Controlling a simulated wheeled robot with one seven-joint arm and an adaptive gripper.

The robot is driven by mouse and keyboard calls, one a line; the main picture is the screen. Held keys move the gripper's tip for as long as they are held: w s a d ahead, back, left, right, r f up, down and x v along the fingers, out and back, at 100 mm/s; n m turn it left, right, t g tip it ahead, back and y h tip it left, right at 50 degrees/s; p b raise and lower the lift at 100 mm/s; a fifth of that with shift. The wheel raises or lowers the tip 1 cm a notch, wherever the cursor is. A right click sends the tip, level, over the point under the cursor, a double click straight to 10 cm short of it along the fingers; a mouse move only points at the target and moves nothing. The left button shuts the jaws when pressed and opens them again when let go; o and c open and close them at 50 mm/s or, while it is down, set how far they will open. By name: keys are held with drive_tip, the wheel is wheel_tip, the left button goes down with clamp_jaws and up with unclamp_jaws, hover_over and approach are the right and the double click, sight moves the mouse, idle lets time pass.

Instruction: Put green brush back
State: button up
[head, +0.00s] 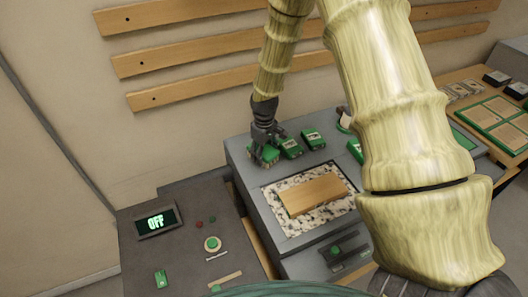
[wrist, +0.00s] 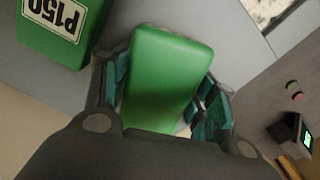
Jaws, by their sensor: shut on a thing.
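My gripper (head: 262,140) is at the back left corner of the grey bench top in the head view. It is shut on a green brush (head: 266,156), which shows below the fingers. In the wrist view the brush (wrist: 168,72) is a smooth green block between the two dark fingers (wrist: 162,92). Its underside is mostly hidden, and I cannot tell whether it touches the bench. A green block labelled P150 (wrist: 58,30) is beside it in the wrist view. Two similar green labelled blocks (head: 290,148) (head: 313,138) stand to its right in the head view.
A wooden board (head: 313,194) lies on a speckled panel (head: 283,187) in the bench top. A lower grey console with an OFF display (head: 156,221) and a green button (head: 212,243) is at front left. My arm hides part of the bench's right side.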

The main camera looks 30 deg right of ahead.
drive_tip(key=shift+f, duration=0.15)
drive_tip(key=o, duration=1)
drive_tip(key=shift+o, duration=0.2)
wheel_tip(320, 180, up, 12)
drive_tip(key=b, duration=0.3)
drive_tip(key=shift+b, duration=0.4)
